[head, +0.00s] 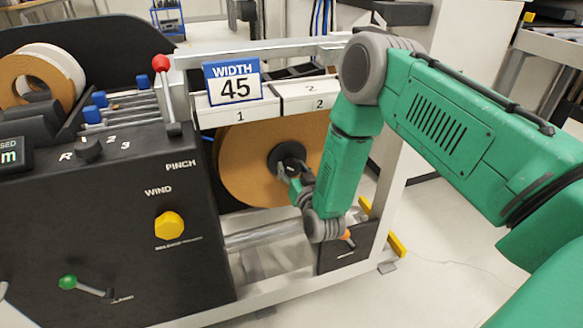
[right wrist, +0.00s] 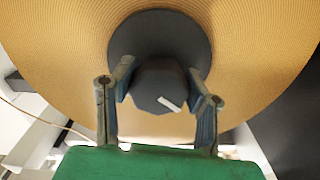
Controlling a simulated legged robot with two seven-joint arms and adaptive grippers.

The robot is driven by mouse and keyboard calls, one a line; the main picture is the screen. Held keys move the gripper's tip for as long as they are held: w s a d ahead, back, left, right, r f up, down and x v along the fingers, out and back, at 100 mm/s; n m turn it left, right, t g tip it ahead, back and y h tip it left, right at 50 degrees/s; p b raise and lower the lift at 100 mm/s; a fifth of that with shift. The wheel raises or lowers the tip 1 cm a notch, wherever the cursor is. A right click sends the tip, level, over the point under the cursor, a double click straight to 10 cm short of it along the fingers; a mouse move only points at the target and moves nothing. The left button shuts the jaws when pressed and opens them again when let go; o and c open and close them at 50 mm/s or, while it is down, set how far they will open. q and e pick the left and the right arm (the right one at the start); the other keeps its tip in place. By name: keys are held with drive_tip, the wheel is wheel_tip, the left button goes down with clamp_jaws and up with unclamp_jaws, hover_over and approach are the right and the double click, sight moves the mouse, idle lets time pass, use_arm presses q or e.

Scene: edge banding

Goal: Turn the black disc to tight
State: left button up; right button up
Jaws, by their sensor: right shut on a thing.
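The black disc (head: 287,158) sits at the middle of a large brown roll (head: 240,165) in the machine's bay, under the label marked 1. In the right wrist view the disc (right wrist: 185,32) is a round dark plate, with a dark knob (right wrist: 155,85) at its centre that carries a short white mark toward the lower right. My right gripper (head: 284,172) reaches in from the right. In the right wrist view its two fingers (right wrist: 160,85) stand on either side of the knob and are shut on it. My left gripper is not in view.
A "WIDTH 45" sign (head: 234,83) stands above the bay. A red-topped lever (head: 161,64) and a black panel (head: 120,215) with a yellow knob (head: 169,225) are left of the roll. A metal frame post (head: 388,190) stands right of my right forearm.

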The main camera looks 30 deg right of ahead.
drive_tip(key=shift+d+m, duration=0.1)
drive_tip(key=shift+m, duration=0.8)
drive_tip(key=m+p, duration=0.1)
drive_tip(key=m, duration=0.2)
drive_tip(key=shift+m, duration=0.3)
drive_tip(key=shift+s+f+m, duration=0.1)
drive_tip(key=shift+m, duration=2.2)
drive_tip(key=o, duration=1.2)
drive_tip(key=v, duration=1.2)
drive_tip(key=shift+f, duration=0.1)
